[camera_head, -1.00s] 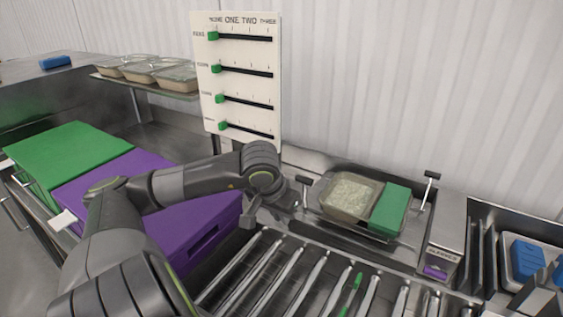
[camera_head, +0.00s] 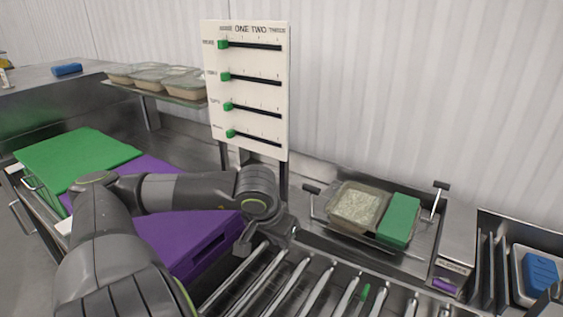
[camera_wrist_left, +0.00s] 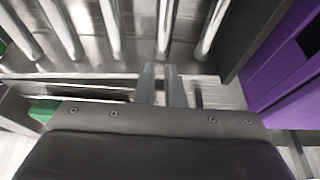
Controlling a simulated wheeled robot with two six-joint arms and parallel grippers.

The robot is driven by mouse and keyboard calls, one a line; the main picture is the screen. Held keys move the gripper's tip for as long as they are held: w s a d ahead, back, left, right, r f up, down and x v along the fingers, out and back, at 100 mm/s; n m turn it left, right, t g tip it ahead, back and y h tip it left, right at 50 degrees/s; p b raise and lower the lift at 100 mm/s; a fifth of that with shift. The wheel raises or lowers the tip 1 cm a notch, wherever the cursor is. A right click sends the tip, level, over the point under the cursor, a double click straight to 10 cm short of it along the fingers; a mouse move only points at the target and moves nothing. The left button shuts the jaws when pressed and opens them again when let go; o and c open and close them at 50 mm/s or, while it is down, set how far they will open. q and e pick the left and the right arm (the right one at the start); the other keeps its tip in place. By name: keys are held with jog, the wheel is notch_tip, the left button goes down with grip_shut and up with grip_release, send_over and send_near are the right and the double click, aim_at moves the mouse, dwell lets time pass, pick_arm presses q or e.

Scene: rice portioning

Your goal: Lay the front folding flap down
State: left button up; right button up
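I cannot clearly make out which part is the front folding flap. A metal tray frame (camera_head: 325,229) at the back right carries a clear container of rice (camera_head: 355,206) and a green block (camera_head: 399,220). My left gripper (camera_head: 246,240) points down left of this frame, beside the rollers. In the left wrist view its two fingers (camera_wrist_left: 161,85) are close together with a narrow gap, above metal near the roller ends, with nothing visible held. My right gripper is not in view.
Metal rollers (camera_head: 296,281) fill the front middle. A purple box (camera_head: 190,246) and a green lid (camera_head: 76,158) are at the left. A slider board (camera_head: 247,90) stands behind my left arm. Filled containers (camera_head: 160,77) sit on a shelf. A blue block (camera_head: 540,272) is at the far right.

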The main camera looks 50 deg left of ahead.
pick_arm(q)
jog(key=shift+s+d+f, duration=0.2)
jog(key=shift+s+f, duration=0.1)
jog(key=shift+s, duration=0.25)
jog(key=shift+s+d+f, duration=0.15)
jog(key=shift+s+f, duration=0.1)
jog(key=shift+s, duration=0.3)
jog(key=shift+o, duration=0.4)
jog(key=o, duration=1)
jog(key=p+v, duration=0.7)
jog(key=shift+s, duration=0.1)
